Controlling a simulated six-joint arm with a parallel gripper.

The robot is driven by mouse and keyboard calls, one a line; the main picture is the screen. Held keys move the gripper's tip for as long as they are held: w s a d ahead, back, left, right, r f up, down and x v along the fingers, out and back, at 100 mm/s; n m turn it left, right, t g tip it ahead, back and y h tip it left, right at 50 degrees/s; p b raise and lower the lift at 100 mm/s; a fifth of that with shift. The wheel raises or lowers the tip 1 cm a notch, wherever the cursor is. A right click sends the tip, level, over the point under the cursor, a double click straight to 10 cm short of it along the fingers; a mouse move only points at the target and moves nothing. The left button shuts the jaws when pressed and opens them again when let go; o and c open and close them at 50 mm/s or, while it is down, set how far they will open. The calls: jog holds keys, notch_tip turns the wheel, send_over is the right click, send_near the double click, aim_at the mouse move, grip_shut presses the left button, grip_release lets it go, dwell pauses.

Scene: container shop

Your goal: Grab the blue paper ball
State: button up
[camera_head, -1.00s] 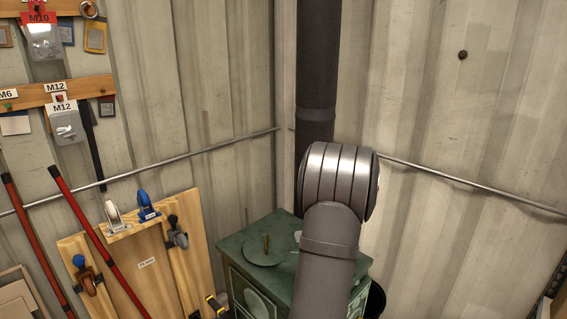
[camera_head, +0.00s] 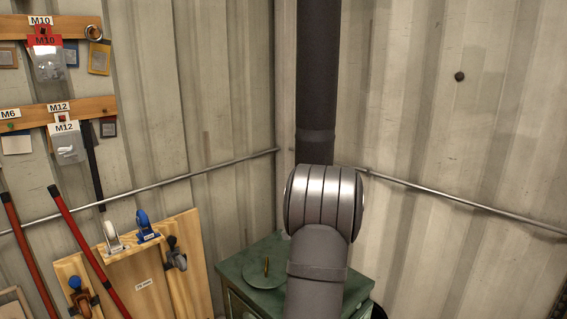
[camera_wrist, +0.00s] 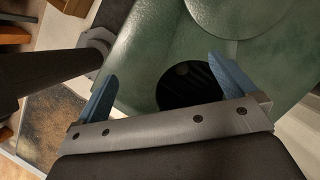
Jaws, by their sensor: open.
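I see no blue paper ball in either view. My gripper (camera_wrist: 162,65) shows in the wrist view with its two blue fingers spread wide apart and nothing between them. It is above a green metal top, which has a dark round opening (camera_wrist: 188,88) near the fingers. What lies inside the opening is too dark to tell. In the head view my arm covers part of the green stove (camera_head: 257,262), and my gripper is not visible there.
A dark vertical pipe (camera_head: 317,80) rises behind the stove in the corner. Wooden boards with clamps (camera_head: 150,270) lean at the left, beside red-handled tools (camera_head: 88,250). Hanging bags and labels line the left wall.

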dwell(0.4)
jog(key=c, duration=0.6)
jog(key=shift+c, duration=0.2)
jog(key=s+d+f+n+t+h, duration=0.1)
jog(key=d+f, duration=0.4)
jog(key=d, duration=0.6)
jog(key=s+d+f+n+t, duration=0.2)
jog(key=d+f, duration=0.2)
jog(key=d, duration=0.6)
jog(key=s+d+f+n+t+h, duration=0.1)
jog(key=d+f, duration=0.4)
jog(key=d, duration=0.6)
jog(key=s+d+f+n+h, duration=0.2)
jog(key=s+d+f+h, duration=0.1)
jog(key=s+d+f, duration=0.75)
jog(key=s+d+f+n+h, duration=0.3)
jog(key=s+d+f, duration=0.4)
jog(key=d+f, duration=0.55)
jog(key=x, duration=0.4)
jog(key=a+x, duration=0.1)
jog(key=x, duration=0.3)
jog(key=s+a+f+x, duration=0.1)
jog(key=x, duration=0.4)
jog(key=shift+d, duration=0.1)
jog(key=shift+s+x, duration=0.15)
jog(key=shift+x, duration=1.15)
jog(key=shift+s+x, duration=0.1)
jog(key=shift+x, duration=1.2)
